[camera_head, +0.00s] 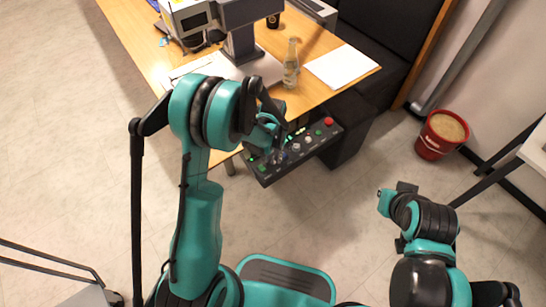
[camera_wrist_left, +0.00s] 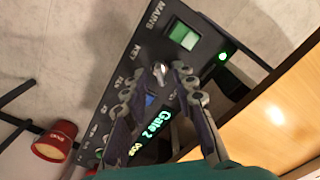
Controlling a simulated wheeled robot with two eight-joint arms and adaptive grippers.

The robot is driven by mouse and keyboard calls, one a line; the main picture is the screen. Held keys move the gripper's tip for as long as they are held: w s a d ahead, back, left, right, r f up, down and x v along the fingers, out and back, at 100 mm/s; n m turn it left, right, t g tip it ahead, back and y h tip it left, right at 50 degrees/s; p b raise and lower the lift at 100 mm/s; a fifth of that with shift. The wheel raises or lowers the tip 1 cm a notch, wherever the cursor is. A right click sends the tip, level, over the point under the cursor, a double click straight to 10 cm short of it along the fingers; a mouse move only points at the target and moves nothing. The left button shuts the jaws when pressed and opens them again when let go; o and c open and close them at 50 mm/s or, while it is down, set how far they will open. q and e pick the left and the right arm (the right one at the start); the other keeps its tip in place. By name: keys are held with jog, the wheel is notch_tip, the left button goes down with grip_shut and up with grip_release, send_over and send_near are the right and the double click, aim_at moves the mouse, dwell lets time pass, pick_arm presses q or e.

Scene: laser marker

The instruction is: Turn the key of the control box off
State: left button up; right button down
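The black control box (camera_head: 266,173) hangs at the front edge of the wooden table, with a red button and several other knobs and lit parts on its face. In the left wrist view its panel (camera_wrist_left: 213,50) carries the labels MAINS and KEY, a green switch and a green text display. The silver key (camera_wrist_left: 160,71) stands near the KEY label. My left gripper (camera_wrist_left: 156,82) is open over the panel, one finger on each side of the key. Contact cannot be told. In the head view my left gripper (camera_head: 276,146) partly hides the box.
The wooden table (camera_head: 321,47) holds a grey machine (camera_head: 240,45), a glass bottle (camera_head: 291,65) and white paper (camera_head: 342,68). A dark bench stands behind it. A red bucket (camera_head: 434,147) stands on the floor at right. Floor in front of the box is clear.

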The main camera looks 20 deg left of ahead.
pick_arm(q)
jog(key=shift+c, duration=0.3)
grip_shut()
jog(key=shift+n, duration=0.3)
jog(key=n, duration=0.3)
jog(key=shift+b, duration=0.35)
jog(key=n, duration=0.9)
jog(key=shift+n+b, duration=0.3)
jog(key=shift+b, duration=0.05)
jog(key=n, duration=0.4)
jog(key=shift+n, duration=0.3)
jog(key=shift+r, duration=0.1)
